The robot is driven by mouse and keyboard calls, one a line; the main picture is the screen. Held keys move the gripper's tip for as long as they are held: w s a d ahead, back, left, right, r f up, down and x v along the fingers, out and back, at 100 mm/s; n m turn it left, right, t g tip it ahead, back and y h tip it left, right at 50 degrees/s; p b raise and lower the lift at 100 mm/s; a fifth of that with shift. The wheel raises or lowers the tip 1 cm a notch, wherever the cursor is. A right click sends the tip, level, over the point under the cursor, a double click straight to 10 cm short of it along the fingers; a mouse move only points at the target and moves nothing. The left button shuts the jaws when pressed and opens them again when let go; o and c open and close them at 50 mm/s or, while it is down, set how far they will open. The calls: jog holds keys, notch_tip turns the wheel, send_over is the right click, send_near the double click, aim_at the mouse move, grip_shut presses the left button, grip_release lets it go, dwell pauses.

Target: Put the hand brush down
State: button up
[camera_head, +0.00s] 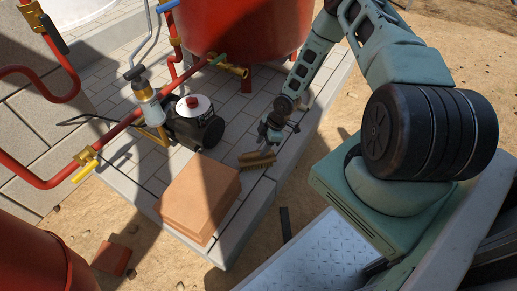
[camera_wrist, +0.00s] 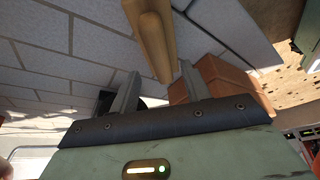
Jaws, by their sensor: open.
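The hand brush (camera_head: 257,159) is a tan-brown wooden brush on the grey paved slab (camera_head: 233,220), to the right of the terracotta blocks. In the wrist view the brush (camera_wrist: 152,35) reaches from the top edge down toward the space between the fingers. My gripper (camera_head: 272,132) is just above and right of the brush in the head view. In the wrist view its two fingers (camera_wrist: 159,70) stand apart on either side of the brush's lower end, with no visible grip on it. Whether either finger touches it, I cannot tell.
Terracotta blocks (camera_head: 198,196) stand near the slab's front edge. A black pump (camera_head: 196,125), red pipes (camera_head: 120,128) and a large red tank (camera_head: 240,28) are behind and left. A dark bar (camera_head: 285,224) lies off the slab. The slab right of the brush is mostly clear.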

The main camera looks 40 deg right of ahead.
jog(key=p+v, duration=0.2)
jog(key=v, duration=0.5)
jog(key=a+r+m+g+h, duration=0.1)
jog(key=a+r, duration=0.7)
jog(key=r, duration=0.3)
jog(key=a+r+m+g+h, duration=0.1)
jog(key=a+r+h, duration=0.1)
jog(key=a+r, duration=0.7)
jog(key=s+a+r+m, duration=0.1)
jog(key=s+a+r, duration=0.4)
jog(key=s+r, duration=0.4)
jog(key=s+a+r+m, duration=0.2)
jog(key=s+a+r, duration=0.4)
jog(key=s+r, duration=0.3)
jog(key=s, duration=0.4)
jog(key=shift+s+a, duration=0.15)
jog(key=shift+a, duration=0.2)
notch_tip(320, 180, up, 30)
jog(key=p, duration=2.9)
